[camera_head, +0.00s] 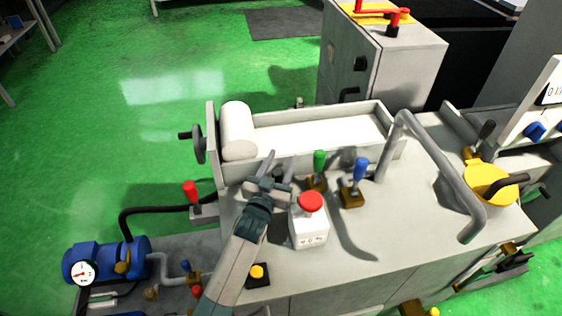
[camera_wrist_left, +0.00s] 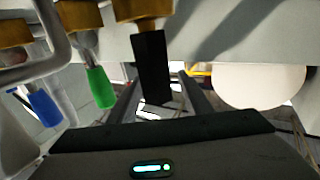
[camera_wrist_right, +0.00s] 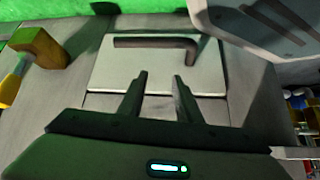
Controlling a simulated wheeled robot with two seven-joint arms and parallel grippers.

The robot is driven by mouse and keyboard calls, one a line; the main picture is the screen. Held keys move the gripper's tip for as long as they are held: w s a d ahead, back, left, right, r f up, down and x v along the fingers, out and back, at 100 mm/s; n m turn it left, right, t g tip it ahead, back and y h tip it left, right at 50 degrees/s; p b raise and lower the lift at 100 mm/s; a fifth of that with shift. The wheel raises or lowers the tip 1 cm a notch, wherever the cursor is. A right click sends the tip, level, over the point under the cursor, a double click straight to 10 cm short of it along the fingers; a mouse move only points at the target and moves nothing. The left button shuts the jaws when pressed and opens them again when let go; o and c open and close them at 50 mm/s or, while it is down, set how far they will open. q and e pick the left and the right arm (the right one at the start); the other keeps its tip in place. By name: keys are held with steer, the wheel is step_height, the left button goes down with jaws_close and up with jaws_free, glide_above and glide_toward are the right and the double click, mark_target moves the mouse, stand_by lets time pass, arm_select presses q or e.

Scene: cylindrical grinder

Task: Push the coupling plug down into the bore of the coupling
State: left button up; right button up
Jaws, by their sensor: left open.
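I cannot make out the coupling plug or the bore of the coupling with certainty in any view. My left gripper (camera_head: 271,177) is over the machine's near left part, left of the red-topped button box (camera_head: 309,220). In the left wrist view its fingers (camera_wrist_left: 160,95) are apart, with a black lever handle (camera_wrist_left: 153,66) on a brass base showing between them; whether they touch it is unclear. My right gripper (camera_wrist_right: 160,78) shows only in its wrist view, open and empty, facing a pale panel (camera_wrist_right: 112,75) with a dark L-shaped bar (camera_wrist_right: 150,43).
Green (camera_head: 319,162) and blue (camera_head: 361,169) levers stand right of my left gripper. A white trough (camera_head: 330,150) with a pale roller (camera_head: 237,130) lies behind. A bent grey pipe (camera_head: 438,150) rises at right. A blue pump (camera_head: 100,262) sits lower left. Green floor is open at left.

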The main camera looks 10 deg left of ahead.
arm_select(q)
steer(key=shift+f, duration=0.2)
arm_select(e)
steer(key=shift+s+f, duration=0.1)
arm_select(q)
steer(key=s, duration=0.3)
steer(key=s+b, duration=0.1)
steer(key=s, duration=0.2)
steer(key=s+a, duration=0.1)
steer(key=s, duration=0.2)
steer(key=shift+s+a+f, duration=0.1)
steer(key=b, duration=0.1)
glide_toward(275, 177)
steer(key=shift+s+a+r, duration=0.1)
steer(key=shift+s+r, duration=0.1)
steer(key=shift+s, duration=0.3)
steer(key=shift+s+r, duration=0.2)
steer(key=shift+s, duration=0.3)
arm_select(e)
steer(key=shift+s+d+f+g, duration=0.1)
steer(key=shift+d+f+g, duration=0.15)
steer(key=shift+f, duration=0.3)
steer(key=shift+s+d+f+g, duration=0.15)
steer(key=shift+d+f, duration=0.15)
steer(key=shift+f, duration=0.2)
